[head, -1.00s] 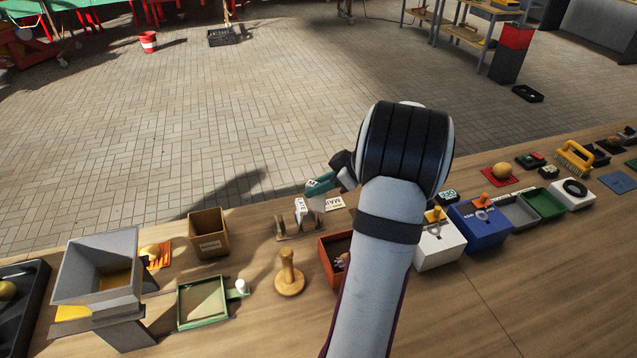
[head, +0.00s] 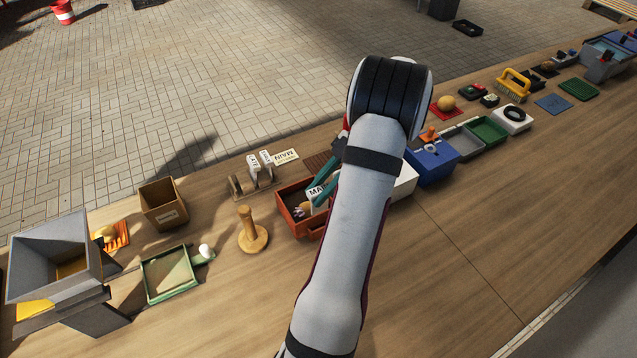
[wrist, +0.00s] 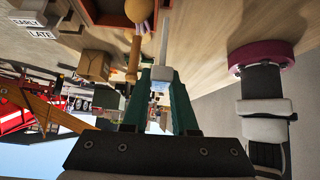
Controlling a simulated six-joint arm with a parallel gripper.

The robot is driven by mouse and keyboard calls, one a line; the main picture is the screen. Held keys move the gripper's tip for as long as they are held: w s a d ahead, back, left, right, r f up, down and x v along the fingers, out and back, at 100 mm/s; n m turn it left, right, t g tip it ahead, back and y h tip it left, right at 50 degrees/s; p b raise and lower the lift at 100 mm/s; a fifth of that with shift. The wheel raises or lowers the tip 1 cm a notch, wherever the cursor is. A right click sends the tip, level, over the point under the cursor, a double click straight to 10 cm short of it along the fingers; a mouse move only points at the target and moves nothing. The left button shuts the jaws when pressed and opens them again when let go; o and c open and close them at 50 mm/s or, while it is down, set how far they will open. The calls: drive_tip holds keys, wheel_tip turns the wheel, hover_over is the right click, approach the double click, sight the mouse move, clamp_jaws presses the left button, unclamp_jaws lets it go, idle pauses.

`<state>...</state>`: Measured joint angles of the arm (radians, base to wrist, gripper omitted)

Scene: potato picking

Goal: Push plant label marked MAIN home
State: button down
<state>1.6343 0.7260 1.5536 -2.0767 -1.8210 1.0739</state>
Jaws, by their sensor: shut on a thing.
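My gripper (head: 326,186) is shut on the white plant label (head: 317,192), whose readable letters are "MAI"; the rest is covered. It holds the label over or beside the orange-red box (head: 282,206); the exact height is unclear. In the wrist view, the teal fingers (wrist: 159,95) grip the label's white head (wrist: 161,74), and its thin pale spike (wrist: 163,40) points away from them. A wooden rack (head: 252,191) stands to the left with two white labels (head: 260,161) upright; they read EARLY and LATE in the wrist view. A MAIN card (head: 286,156) lies behind it.
A wooden peg on a round base (head: 251,236) stands left of the orange-red box. A brown box (head: 163,207) and green tray (head: 170,276) are further left. White and blue boxes (head: 432,163) stand close on the right. The front of the table is clear.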

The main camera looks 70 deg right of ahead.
drive_tip(key=shift+f, duration=2.35)
drive_tip(key=shift+f, duration=1.5)
drive_tip(key=shift+r, duration=0.15)
drive_tip(key=shift+r, duration=1.05)
drive_tip(key=shift+f, duration=1.15)
drive_tip(key=c, duration=0.6)
unclamp_jaws()
